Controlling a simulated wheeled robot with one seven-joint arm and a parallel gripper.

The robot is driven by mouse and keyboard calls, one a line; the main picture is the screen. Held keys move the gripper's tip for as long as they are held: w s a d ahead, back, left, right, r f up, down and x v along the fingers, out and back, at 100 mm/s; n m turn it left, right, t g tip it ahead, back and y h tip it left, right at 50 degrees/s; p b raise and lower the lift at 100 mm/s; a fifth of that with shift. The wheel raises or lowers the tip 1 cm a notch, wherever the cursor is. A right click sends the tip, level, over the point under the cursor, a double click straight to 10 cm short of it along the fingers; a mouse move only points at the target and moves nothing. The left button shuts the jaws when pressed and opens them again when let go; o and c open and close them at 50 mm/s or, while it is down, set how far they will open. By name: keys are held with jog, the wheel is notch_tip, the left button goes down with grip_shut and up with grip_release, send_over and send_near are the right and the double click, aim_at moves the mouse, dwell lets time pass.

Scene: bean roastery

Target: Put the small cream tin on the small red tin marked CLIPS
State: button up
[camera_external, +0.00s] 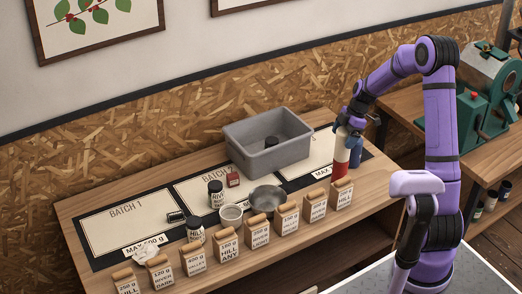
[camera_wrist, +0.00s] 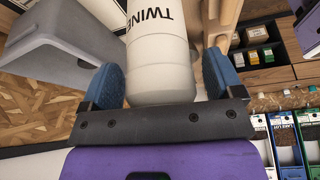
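The cream tin (camera_external: 342,142), lettered TWINE in the wrist view (camera_wrist: 160,55), stands between the two blue fingers of my gripper (camera_wrist: 163,85). In the external view my gripper (camera_external: 349,128) is at the right end of the bench, with the cream tin directly above a red tin (camera_external: 339,168). They line up and look stacked; whether they touch is unclear. The red tin's lettering cannot be read here, and it does not show in the wrist view.
A blue tin (camera_external: 356,155) stands close beside the red tin. A grey bin (camera_external: 240,150) is to the left. Several paper bags (camera_external: 316,204) line the front edge, with a metal bowl (camera_external: 267,197) behind them. A small red item (camera_external: 233,180) sits mid-bench.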

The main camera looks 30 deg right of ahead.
jog(key=w+v, duration=0.1)
jog(key=v, duration=1)
jog(key=s+a+r+m+h, duration=0.2)
jog(key=s+a+r+m, duration=0.1)
jog(key=s+a+r, duration=0.3)
jog(key=s+a+r+m+t+h, duration=0.1)
jog(key=s+m, duration=0.5)
jog(key=s, duration=0.8)
jog(key=s+a+r+m+t+h, duration=0.1)
jog(key=s+a+r+m+t, duration=0.2)
jog(key=s, duration=1.1)
jog(key=a+r+m, duration=0.2)
jog(key=a+m, duration=0.1)
jog(key=m, duration=0.1)
jog(key=shift+r+t+h, duration=0.3)
jog(key=shift+r, duration=0.1)
